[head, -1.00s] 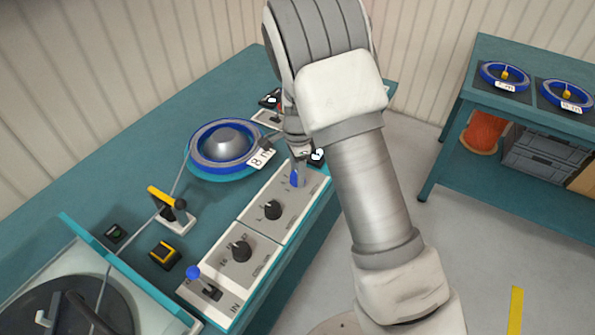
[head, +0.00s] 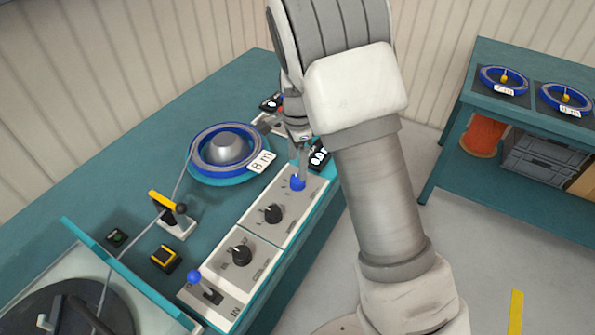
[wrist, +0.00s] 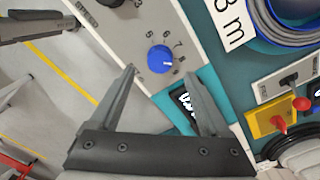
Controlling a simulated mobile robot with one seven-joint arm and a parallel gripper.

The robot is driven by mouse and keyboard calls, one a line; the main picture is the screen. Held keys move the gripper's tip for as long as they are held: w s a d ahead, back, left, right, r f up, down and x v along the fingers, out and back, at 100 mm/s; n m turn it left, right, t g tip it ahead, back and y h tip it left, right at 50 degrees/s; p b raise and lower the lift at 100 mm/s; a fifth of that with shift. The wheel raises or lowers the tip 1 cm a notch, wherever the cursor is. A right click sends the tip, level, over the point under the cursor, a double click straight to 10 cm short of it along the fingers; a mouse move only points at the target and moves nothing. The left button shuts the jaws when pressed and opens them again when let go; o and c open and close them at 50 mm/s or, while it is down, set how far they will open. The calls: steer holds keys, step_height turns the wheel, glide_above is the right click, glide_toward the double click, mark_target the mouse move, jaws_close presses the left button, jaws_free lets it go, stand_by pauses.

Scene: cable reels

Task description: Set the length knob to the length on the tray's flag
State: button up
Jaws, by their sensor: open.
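The blue length knob (head: 298,183) is at the far end of the white control panel; in the wrist view the knob (wrist: 160,58) has a numbered scale around it. Its white mark points right, seemingly near the 8, but the small digits are hard to read. My gripper (head: 300,165) is open just above the knob. In the wrist view my gripper (wrist: 160,70) has one finger on each side of the knob, with gaps showing.
Two black knobs (head: 241,254) and a blue-tipped lever (head: 194,278) sit nearer on the panel. A dark display (head: 319,155) stands beside my gripper. A side table (head: 480,60) holds two reels.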

mark_target(298, 179)
step_height(298, 179, up, 12)
steer(key=p, duration=0.1)
steer(key=shift+f, duration=0.25)
steer(key=s+d+r+n+t+y, duration=0.1)
steer(key=s+d+r+n, duration=0.2)
steer(key=s+r, duration=0.3)
steer(key=s+d+r+n+t, duration=0.1)
steer(key=s+d+r+n, duration=0.25)
steer(key=s+r, duration=0.2)
steer(key=s+d+n+t, duration=0.1)
steer(key=s+d+n, duration=0.1)
steer(key=s+n, duration=0.2)
steer(key=s+d+r+n+t+h, duration=0.1)
steer(key=s+n, duration=0.3)
steer(key=s, duration=0.7)
steer(key=shift+d+t, duration=0.55)
steer(key=shift+t, duration=0.25)
steer(key=shift+c, duration=0.2)
